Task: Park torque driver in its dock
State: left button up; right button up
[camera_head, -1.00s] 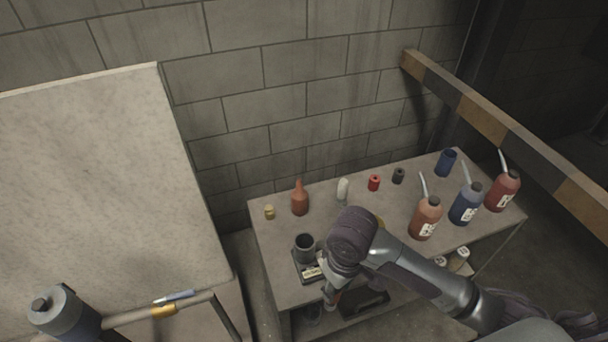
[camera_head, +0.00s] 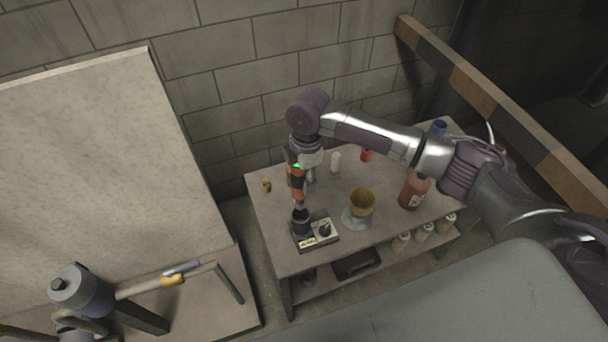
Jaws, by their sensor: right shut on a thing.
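My right gripper (camera_head: 303,164) is above the left part of the bench, shut on the upright orange and black torque driver (camera_head: 297,184). The driver's lower end is at the mouth of the dark round cup of the dock (camera_head: 318,238). I cannot tell whether the tip is inside the cup or just above it. My left gripper is not in view.
A yellowish cup (camera_head: 362,201) stands on a pale round base right of the dock. A blue-grey cylinder with a pipe (camera_head: 80,288) is at lower left.

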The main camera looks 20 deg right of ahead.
jog(key=shift+f+b, duration=0.75)
jog(key=shift+f, duration=0.1)
notch_tip(320, 180, down, 2)
jog(key=shift+f+b, duration=0.25)
jog(key=shift+b, duration=1)
jog(key=shift+f, duration=0.35)
jog(key=shift+p, duration=1.05)
jog(key=shift+f+b, duration=1.25)
jog(key=shift+f, duration=1.4)
dwell(1.7)
